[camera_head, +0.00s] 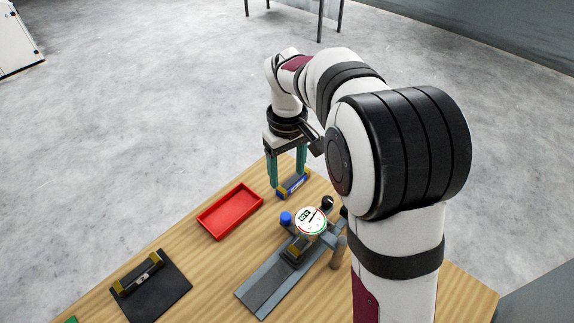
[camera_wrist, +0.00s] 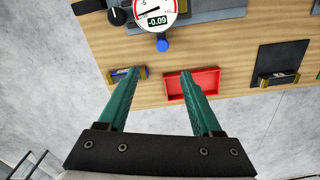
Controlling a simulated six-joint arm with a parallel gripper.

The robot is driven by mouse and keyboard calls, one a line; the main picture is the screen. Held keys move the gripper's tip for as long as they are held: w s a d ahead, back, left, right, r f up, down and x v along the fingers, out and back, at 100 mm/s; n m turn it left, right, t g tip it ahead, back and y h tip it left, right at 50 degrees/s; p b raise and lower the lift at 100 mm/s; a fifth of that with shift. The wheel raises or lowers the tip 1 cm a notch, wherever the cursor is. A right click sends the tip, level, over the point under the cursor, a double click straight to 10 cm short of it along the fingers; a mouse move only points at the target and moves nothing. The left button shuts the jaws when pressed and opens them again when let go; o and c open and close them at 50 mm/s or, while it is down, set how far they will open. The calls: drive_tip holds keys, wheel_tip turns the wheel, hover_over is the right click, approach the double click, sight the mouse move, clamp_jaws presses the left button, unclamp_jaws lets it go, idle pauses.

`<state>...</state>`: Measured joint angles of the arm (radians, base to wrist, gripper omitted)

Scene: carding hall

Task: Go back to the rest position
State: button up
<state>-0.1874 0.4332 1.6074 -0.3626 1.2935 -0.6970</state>
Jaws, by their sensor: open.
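My gripper (camera_head: 287,180) has two teal fingers pointing down over the far end of the wooden table. In the wrist view my gripper (camera_wrist: 160,72) is open, with a wide gap and nothing held between the fingers. In the wrist view the block (camera_wrist: 142,72) is partly hidden behind the left finger. I cannot tell the exact height of the fingertips above the table.
A red tray (camera_head: 212,225) looks empty. A dial gauge (camera_head: 311,220) on a grey stand (camera_head: 262,291) reads -0.09 in the wrist view; a blue knob (camera_head: 286,218) is beside it. A black pad (camera_head: 165,301) bears a yellow-ended dark block (camera_head: 140,278). Open floor surrounds the table.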

drive_tip(key=s+d+r+m+y, duration=0.1)
drive_tip(key=s+d+r+m, duration=0.15)
drive_tip(key=s, duration=0.55)
drive_tip(key=s+d+r+m, duration=0.1)
drive_tip(key=s+r+m, duration=0.25)
drive_tip(key=s, duration=0.35)
drive_tip(key=s+f+m, duration=0.3)
drive_tip(key=s+m, duration=0.2)
drive_tip(key=s, duration=0.8)
drive_tip(key=shift+d+f+m+y, duration=0.3)
drive_tip(key=shift+d+f+y, duration=0.05)
drive_tip(key=shift+d+y, duration=0.05)
